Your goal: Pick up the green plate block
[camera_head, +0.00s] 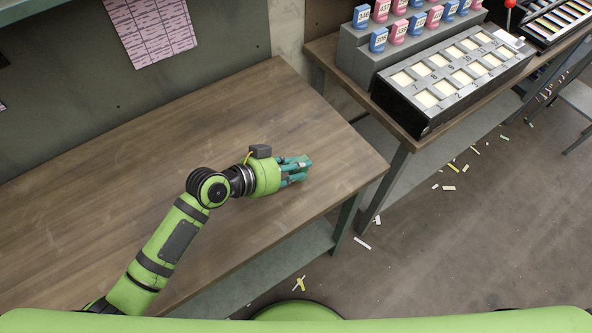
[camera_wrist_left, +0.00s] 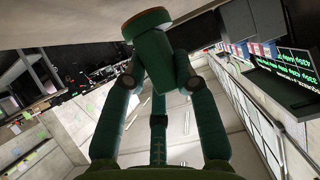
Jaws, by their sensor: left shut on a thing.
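My left gripper (camera_head: 297,172) is over the near right part of the wooden table (camera_head: 150,140). It is shut on the green plate block, a small dark green thing (camera_head: 304,161) at its fingertips. In the left wrist view the green plate block (camera_wrist_left: 151,58) stands between the teal fingers, with a wider rim at its top end. The left gripper (camera_wrist_left: 158,85) hides part of it. I cannot tell whether the block touches the table. My right gripper is in neither view.
A second table (camera_head: 415,138) stands at the right, bearing a black tray with numbered slots (camera_head: 432,112) and a grey rack (camera_head: 352,47) of blue and pink tags. Scraps of paper lie on the floor (camera_head: 470,230). Most of the wooden table is clear.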

